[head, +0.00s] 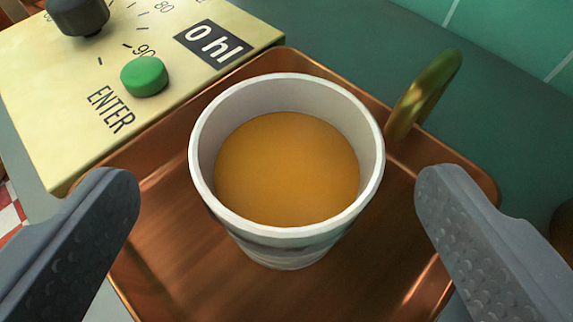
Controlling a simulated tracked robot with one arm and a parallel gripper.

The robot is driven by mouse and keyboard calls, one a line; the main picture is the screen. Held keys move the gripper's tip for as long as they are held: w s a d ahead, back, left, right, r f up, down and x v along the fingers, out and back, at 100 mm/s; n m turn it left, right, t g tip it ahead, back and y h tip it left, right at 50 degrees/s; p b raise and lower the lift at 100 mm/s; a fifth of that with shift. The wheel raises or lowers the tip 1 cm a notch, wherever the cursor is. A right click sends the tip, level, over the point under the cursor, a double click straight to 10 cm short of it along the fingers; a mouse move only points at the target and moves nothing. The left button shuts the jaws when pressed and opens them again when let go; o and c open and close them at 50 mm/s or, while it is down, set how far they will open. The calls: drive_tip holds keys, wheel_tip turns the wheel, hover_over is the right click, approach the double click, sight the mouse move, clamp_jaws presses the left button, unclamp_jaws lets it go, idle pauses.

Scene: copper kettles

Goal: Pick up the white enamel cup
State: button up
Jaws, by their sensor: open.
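The white enamel cup (285,245) stands upright in the middle of the head view, on a copper tray (165,255). It holds an orange-brown liquid (287,168) to somewhat below its rim. My gripper (277,190) is open, with one grey finger on each side of the cup. Both fingers are apart from the cup, with a clear gap on the left and on the right. The cup's base is partly hidden by its own wall.
A cream control panel (155,30) with a black knob (78,14), a green button (145,76) and an "ENTER" label stands close at the upper left. A brass-coloured ring-like piece (424,95) rises behind the cup at the right. Green tiles (515,35) lie beyond.

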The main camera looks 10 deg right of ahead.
sight(284, 117)
drive_tip(key=x, duration=0.5)
drive_tip(key=shift+s+d+b, duration=0.1)
drive_tip(key=shift+d+b, duration=0.05)
drive_tip(key=shift+b, duration=0.15)
drive_tip(key=shift+r, duration=0.1)
drive_tip(key=c, duration=1.1)
